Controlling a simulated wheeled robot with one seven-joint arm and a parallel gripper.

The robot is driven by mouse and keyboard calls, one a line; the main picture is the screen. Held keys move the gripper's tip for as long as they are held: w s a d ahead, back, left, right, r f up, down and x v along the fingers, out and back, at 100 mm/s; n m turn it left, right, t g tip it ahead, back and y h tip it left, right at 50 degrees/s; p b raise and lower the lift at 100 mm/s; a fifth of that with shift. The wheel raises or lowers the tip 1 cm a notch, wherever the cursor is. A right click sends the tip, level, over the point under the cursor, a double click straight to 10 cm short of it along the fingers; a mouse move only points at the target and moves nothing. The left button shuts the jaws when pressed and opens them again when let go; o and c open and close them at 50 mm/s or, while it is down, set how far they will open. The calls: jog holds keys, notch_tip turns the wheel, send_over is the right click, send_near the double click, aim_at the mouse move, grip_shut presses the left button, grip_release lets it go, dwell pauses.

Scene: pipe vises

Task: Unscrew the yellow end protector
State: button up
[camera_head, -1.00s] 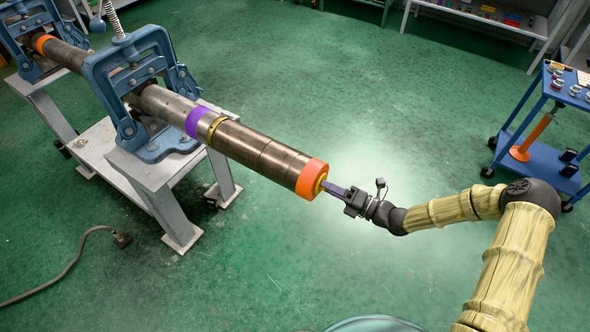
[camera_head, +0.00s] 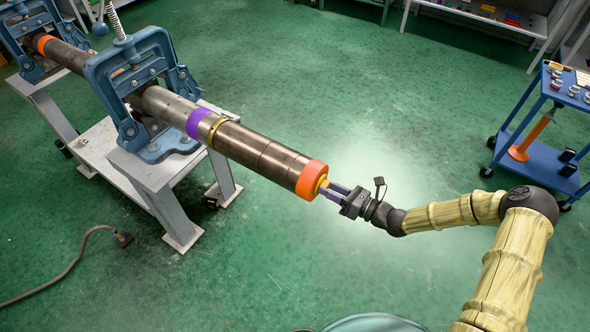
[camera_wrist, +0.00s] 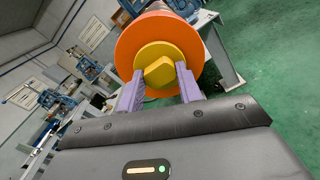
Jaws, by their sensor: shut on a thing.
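The yellow end protector (camera_head: 322,182) sits in the end of the pipe (camera_head: 262,155), inside the orange band (camera_head: 310,179). In the wrist view the yellow end protector (camera_wrist: 171,58) is a round disc with a raised grip bar, in the middle of the orange ring (camera_wrist: 130,42). My gripper (camera_head: 333,190) is at the pipe end, in line with it. In the wrist view the two purple fingers of my gripper (camera_wrist: 158,84) lie on either side of the raised bar and are shut on it. The fingertips partly hide the lower disc.
The pipe is held in blue vises (camera_head: 140,95) on a grey stand (camera_head: 165,172). A blue cart (camera_head: 545,170) with small parts stands at the right. A cable (camera_head: 62,275) lies on the floor at the left.

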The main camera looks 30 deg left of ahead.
jog(key=n+p, duration=0.1)
jog(key=n, duration=0.5)
dwell(0.3)
jog(key=n+p, duration=0.2)
jog(key=n, duration=0.2)
jog(key=shift+r, duration=0.1)
jog(key=n+p, duration=0.2)
jog(key=n, duration=0.3)
jog(key=shift+p, duration=0.3)
jog(key=n+p, duration=0.2)
jog(key=n, duration=0.2)
jog(key=shift+d+r, duration=0.1)
jog(key=shift+f+n, duration=0.2)
jog(key=shift+n, duration=0.5)
jog(key=o, duration=1.1)
